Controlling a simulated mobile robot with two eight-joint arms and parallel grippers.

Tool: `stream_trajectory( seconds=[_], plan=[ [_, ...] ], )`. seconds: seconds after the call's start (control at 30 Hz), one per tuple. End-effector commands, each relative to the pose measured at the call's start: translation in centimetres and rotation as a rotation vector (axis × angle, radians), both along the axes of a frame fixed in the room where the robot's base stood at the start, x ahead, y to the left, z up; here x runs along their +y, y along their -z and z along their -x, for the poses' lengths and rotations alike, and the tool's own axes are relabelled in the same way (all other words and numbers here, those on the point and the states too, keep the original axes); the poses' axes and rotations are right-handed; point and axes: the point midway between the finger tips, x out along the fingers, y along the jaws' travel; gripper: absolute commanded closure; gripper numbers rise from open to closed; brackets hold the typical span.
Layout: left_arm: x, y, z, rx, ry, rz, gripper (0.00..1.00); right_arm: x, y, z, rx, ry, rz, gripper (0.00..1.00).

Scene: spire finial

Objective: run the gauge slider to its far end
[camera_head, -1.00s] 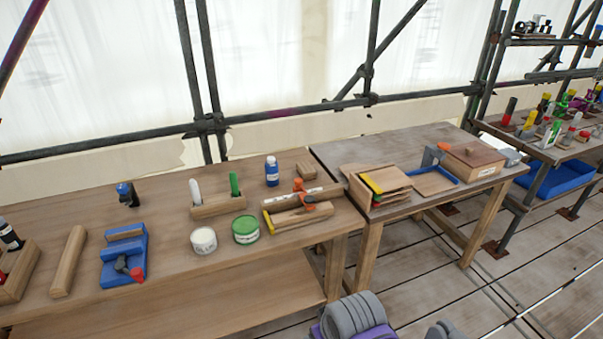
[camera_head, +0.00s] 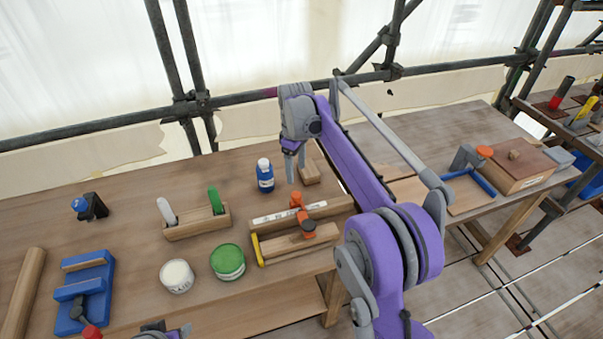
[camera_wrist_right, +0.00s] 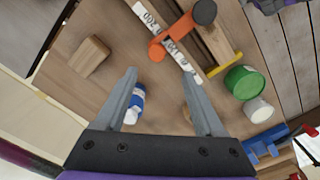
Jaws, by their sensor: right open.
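The gauge (camera_head: 325,210) is a wooden bar with a white printed scale on the workbench. Its slider (camera_head: 297,200) is an orange piece across the bar, with a dark-tipped knob on the near side; the slider also shows in the right wrist view (camera_wrist_right: 158,50). My right gripper (camera_head: 294,168) is open, pointing down above the bench, behind and above the slider. In the right wrist view its fingers (camera_wrist_right: 165,85) are apart with nothing gripped, and the slider lies beyond the tips. A bit of my left gripper (camera_head: 168,332) shows at the bottom edge, mostly cut off.
A blue bottle (camera_head: 265,175) and small wooden block (camera_head: 308,172) stand close to my right gripper. Green (camera_head: 228,262) and white (camera_head: 176,275) tins stand left.

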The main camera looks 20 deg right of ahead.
Motion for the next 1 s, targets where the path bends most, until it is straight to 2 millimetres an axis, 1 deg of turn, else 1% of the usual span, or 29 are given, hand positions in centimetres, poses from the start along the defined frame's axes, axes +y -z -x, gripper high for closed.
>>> stream_trajectory(
  seconds=[0.03,0.17,0.27,0.5,0.7,0.83,1.0],
  plan=[
    [0.0,0.0,0.0,0.0,0.0,0.0,0.5,0.0,0.2,-0.4,0.007,-0.011,0.0,0.29],
    [0.0,0.0,0.0,0.0,0.0,0.0,0.5,0.0,0.8,-0.7,0.015,-0.025,0.0,0.29],
    [0.0,0.2,0.1,0.002,0.0,0.0,0.5,0.0,2.0,-0.7,0.016,-0.025,0.0,0.29],
    [0.0,0.6,0.3,0.006,0.0,0.0,0.5,0.0,6.5,-0.6,0.015,-0.024,0.0,0.29],
    [0.0,0.7,0.4,0.007,0.0,0.0,0.5,0.0,9.6,-0.6,0.014,-0.023,0.0,0.29],
    [0.0,0.8,0.4,0.007,0.0,0.0,0.5,0.0,10.8,-0.6,0.014,-0.023,0.0,0.29],
    [0.0,0.8,0.4,0.007,0.0,0.0,0.5,0.0,11.2,-0.6,0.014,-0.023,0.0,0.29]
  ],
)
